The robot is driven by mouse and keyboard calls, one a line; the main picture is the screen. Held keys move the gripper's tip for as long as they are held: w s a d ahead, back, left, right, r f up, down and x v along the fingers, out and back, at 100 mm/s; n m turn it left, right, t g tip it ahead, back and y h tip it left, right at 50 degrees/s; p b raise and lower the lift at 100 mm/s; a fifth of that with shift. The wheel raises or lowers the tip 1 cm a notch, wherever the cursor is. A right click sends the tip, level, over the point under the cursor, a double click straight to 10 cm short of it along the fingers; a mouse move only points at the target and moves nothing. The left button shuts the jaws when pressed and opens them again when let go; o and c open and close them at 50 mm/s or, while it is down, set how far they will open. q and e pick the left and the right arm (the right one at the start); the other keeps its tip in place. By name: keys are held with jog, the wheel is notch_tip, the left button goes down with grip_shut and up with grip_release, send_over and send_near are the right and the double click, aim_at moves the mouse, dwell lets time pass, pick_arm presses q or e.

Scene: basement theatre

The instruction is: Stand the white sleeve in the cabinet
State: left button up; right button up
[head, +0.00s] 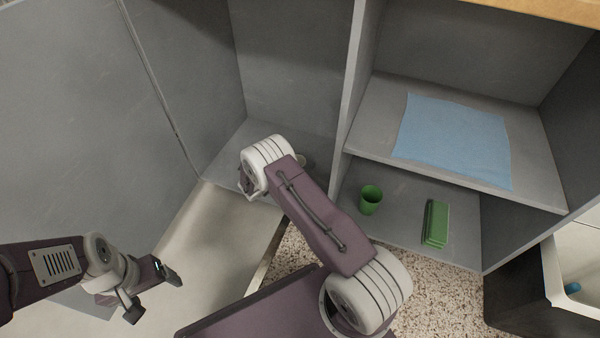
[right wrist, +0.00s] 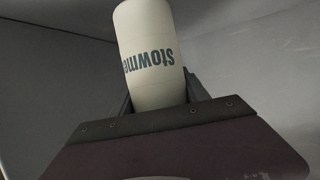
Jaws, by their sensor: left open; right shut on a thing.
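The white sleeve (right wrist: 148,28), a pale cylinder with dark lettering, is held between the fingers of my right gripper (right wrist: 158,92) in the right wrist view. Grey walls surround it there. In the head view my right arm reaches into the left compartment of the grey cabinet (head: 290,75) and hides its gripper and most of the sleeve. A small pale edge (head: 301,160) shows beside the arm; I cannot tell if it is the sleeve. Whether the sleeve touches the compartment floor is hidden. My left gripper (head: 153,291) is open and empty, low at the left outside the cabinet.
A blue cloth (head: 455,140) lies on the right-hand shelf. Below it stand a green cup (head: 370,199) and a green block-like item (head: 436,222). A divider (head: 352,90) separates the compartments. A large grey panel (head: 80,110) stands at the left. A white-rimmed bin (head: 572,298) is at lower right.

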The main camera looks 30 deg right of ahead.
notch_tip(320, 180, down, 4)
jog(key=b, duration=0.3)
jog(key=shift+r, duration=0.3)
jog(key=shift+f, duration=0.15)
jog(key=o, duration=1.4)
jog(key=shift+c, duration=0.2)
